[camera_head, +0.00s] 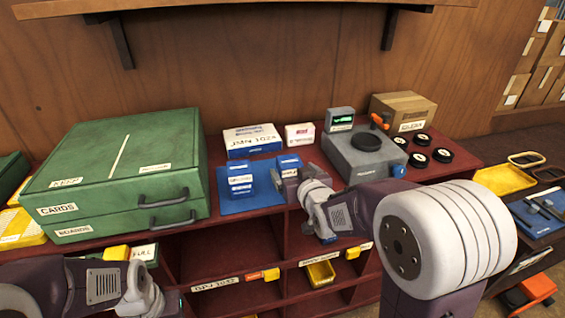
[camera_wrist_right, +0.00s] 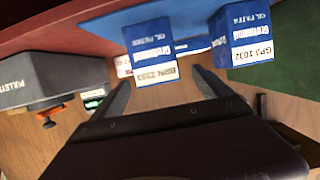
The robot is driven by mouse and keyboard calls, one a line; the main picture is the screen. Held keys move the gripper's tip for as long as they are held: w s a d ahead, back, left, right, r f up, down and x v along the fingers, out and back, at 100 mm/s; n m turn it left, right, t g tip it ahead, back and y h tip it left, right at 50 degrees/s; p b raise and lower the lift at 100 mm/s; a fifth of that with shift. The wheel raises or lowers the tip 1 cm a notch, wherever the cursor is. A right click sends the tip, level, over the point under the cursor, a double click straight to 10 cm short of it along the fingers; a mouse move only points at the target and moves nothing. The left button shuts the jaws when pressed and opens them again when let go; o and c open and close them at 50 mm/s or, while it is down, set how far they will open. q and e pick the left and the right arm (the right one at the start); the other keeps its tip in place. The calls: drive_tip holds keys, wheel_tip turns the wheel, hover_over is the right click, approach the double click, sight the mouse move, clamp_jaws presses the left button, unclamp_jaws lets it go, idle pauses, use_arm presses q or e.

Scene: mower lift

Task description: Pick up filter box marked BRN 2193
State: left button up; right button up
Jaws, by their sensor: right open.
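The filter box (camera_wrist_right: 150,60) is blue and white. Its label in the right wrist view looks like BRN 2193, though the print is small. In the head view the box (camera_head: 288,162) stands on the blue mat (camera_head: 262,198), partly behind my right gripper (camera_head: 287,182). In the right wrist view my right gripper (camera_wrist_right: 160,80) is open and empty, its fingers pointing at the box, with the label between the tips. A second blue and white filter box (camera_head: 240,178) stands to the left; its label in the wrist view (camera_wrist_right: 250,45) resembles GPJ 3032. My left gripper is out of view.
A green drawer case (camera_head: 125,165) stands left of the boxes. A grey device (camera_head: 362,155) stands at their right. Behind are a larger blue and white box (camera_head: 252,140), a small white box (camera_head: 299,134) and a brown carton (camera_head: 403,110). A shelf (camera_head: 240,3) hangs above.

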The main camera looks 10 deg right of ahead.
sight(292, 169)
drive_tip(key=shift+s+d+r, duration=0.1)
drive_tip(key=shift+s+r, duration=0.2)
drive_tip(key=shift+s, duration=0.2)
drive_tip(key=p+x, duration=0.1)
drive_tip(key=x, duration=0.3)
drive_tip(key=shift+w+f, duration=0.1)
drive_tip(key=shift+w, duration=0.15)
drive_tip(key=shift+w+d+p, duration=0.1)
drive_tip(key=shift+w+p, duration=0.85)
drive_tip(key=shift+w, duration=0.05)
drive_tip(key=shift+x, duration=1.2)
drive_tip(key=shift+w+f, duration=0.3)
drive_tip(key=shift+w, duration=0.05)
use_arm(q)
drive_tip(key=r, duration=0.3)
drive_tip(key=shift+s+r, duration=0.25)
use_arm(e)
drive_tip(key=shift+s, duration=0.1)
